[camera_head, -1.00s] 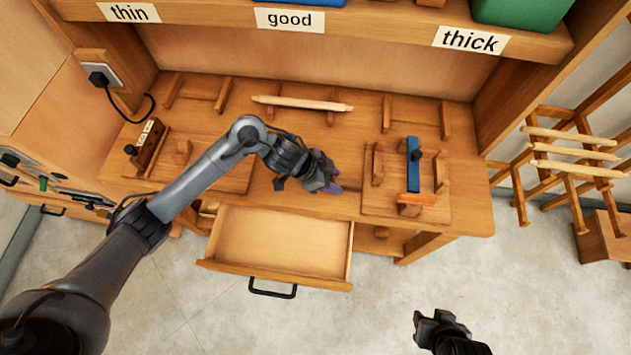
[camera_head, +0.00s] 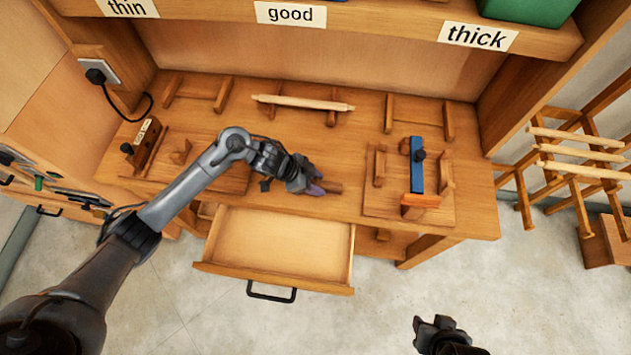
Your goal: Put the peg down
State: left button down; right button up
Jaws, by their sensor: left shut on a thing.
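My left gripper (camera_head: 318,188) is over the front middle of the bench, behind the open drawer. It is shut on a short brown peg (camera_head: 333,187), whose end sticks out to the right of the fingers. The rest of the peg is hidden by the fingers. The peg is low over the bench top; I cannot tell whether it touches. A long pale peg (camera_head: 303,103) lies across two wooden supports at the back middle, under the "good" label. My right gripper (camera_head: 432,325) is at the bottom, away from the bench; its finger opening is unclear.
An open, empty drawer (camera_head: 278,240) juts out in front. A board with a blue tool (camera_head: 416,165) and an orange block (camera_head: 420,200) sits to the right. Empty supports stand back left (camera_head: 222,95) and back right (camera_head: 389,113). A wooden stool frame (camera_head: 575,160) stands at far right.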

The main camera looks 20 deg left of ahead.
pick_arm(q)
jog(key=c, duration=0.6)
grip_release()
jog(key=shift+f, duration=0.1)
jog(key=shift+a+r, duration=0.2)
jog(key=shift+r, duration=0.3)
jog(key=p+v, duration=0.3)
jog(key=v, duration=0.8)
jog(key=s+d+f+n+t+y, duration=0.15)
jog(key=d+t, duration=0.25)
jog(key=d, duration=0.4)
jog(key=s+a+n+g+y, duration=0.1)
jog(key=s+a+n, duration=0.1)
jog(key=s, duration=0.4)
jog(key=s+a+f+n+g+y, duration=0.1)
jog(key=s+a+n+y, duration=0.1)
jog(key=s, duration=0.5)
jog(key=s+a+f+n+g+y, duration=0.1)
jog(key=s+a+n+g, duration=0.1)
jog(key=s+a+n, duration=0.2)
jog(key=shift+s+a+n+y, duration=0.1)
jog(key=shift+s+n+y, duration=0.1)
jog(key=shift+s, duration=0.45)
jog(key=shift+s+a+n+y, duration=0.15)
jog(key=shift+s, duration=0.5)
